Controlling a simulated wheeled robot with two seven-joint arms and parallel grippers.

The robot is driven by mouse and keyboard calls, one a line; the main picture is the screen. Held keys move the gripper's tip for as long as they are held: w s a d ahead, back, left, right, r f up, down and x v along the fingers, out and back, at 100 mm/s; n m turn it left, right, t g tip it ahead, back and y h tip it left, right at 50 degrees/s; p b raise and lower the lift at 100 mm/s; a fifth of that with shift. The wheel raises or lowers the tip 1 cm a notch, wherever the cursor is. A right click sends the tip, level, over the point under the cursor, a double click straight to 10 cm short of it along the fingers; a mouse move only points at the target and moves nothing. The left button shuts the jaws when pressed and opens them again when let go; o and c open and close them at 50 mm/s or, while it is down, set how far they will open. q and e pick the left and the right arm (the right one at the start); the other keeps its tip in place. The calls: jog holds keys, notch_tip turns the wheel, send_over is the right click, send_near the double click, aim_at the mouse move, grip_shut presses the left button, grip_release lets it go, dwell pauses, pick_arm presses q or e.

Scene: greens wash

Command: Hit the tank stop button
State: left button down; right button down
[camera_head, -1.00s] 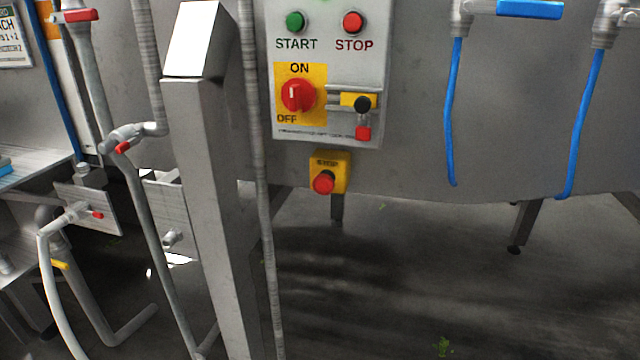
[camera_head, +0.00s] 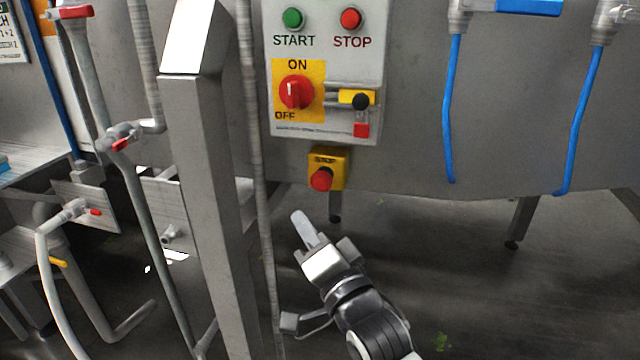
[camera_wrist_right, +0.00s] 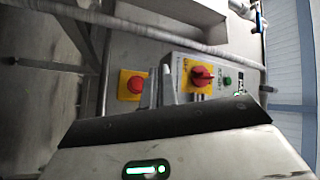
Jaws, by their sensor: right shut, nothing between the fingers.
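A grey control panel (camera_head: 350,128) on the steel tank carries a round red button (camera_head: 350,18) labelled STOP and a green START button (camera_head: 292,18). Below it is a small yellow box (camera_head: 339,160) marked STOP with a red mushroom button (camera_head: 321,179). My right gripper (camera_head: 304,228) is shut and empty, below the yellow box and apart from it, fingers pointing up toward it. In the right wrist view the fingers (camera_wrist_right: 160,84) show between the red mushroom button (camera_wrist_right: 136,85) and the red rotary switch (camera_wrist_right: 202,76). My left gripper is not in view.
A steel post (camera_head: 205,180) and a thin ribbed pipe (camera_head: 258,200) stand left of the panel. A red ON/OFF rotary switch (camera_head: 296,92) is on the panel. Blue hoses (camera_head: 449,110) hang at right. The space right of my arm is clear.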

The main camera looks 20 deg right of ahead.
aim_at(321, 183)
jog(key=w+d+b, duration=0.1)
jog(key=w+d, duration=0.4)
jog(key=w, duration=0.2)
jog(key=shift+w, duration=0.15)
dwell(0.3)
dwell(0.7)
dwell(1.0)
jog(key=shift+w, duration=0.1)
